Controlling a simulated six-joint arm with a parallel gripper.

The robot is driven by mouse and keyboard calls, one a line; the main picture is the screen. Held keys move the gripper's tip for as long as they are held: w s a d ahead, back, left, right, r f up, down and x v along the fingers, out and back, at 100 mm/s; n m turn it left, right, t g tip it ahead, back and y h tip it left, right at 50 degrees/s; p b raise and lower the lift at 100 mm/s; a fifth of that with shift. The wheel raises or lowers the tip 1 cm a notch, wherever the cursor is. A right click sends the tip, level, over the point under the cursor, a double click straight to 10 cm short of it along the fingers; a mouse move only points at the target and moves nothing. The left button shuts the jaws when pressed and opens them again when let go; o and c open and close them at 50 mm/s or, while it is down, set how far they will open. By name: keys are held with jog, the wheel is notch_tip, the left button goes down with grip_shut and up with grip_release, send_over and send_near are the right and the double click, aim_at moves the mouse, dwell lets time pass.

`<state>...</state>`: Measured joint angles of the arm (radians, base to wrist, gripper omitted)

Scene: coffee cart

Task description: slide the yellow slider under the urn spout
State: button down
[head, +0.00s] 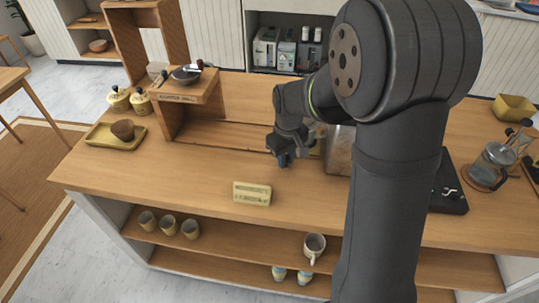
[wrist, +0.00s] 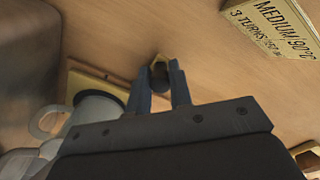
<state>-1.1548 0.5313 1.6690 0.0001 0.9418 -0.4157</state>
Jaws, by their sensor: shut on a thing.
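My gripper (head: 284,158) is low over the counter, just left of the steel urn (head: 340,150). In the wrist view its two fingers (wrist: 163,85) are closed on a dark knob (wrist: 159,76) with a yellow tip, which appears to be the yellow slider's handle. A yellow plate (wrist: 76,86), seemingly the slider, lies flat left of the fingers, partly hidden. A whitish mug (wrist: 92,112) is at this plate, its base hidden by my gripper. In the head view my arm hides much of the urn. The spout cannot be made out.
A yellow sign block (head: 252,193) stands in front of my gripper, and in the wrist view it reads MEDIUM/90°C (wrist: 282,28). A wooden stand (head: 185,90) is at left. A dark scale (head: 449,190) and glass press (head: 490,165) are at right. The counter's front left is clear.

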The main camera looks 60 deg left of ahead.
jog(key=shift+w+d+r, duration=0.1)
jog(key=shift+w+d, duration=0.4)
jog(key=shift+w, duration=0.05)
jog(key=c, duration=1.3)
grip_release()
notch_tip(320, 180, up, 17)
jog(key=shift+r, duration=0.2)
jog(key=shift+f, duration=0.1)
notch_tip(320, 180, down, 17)
jog(key=shift+f, duration=0.2)
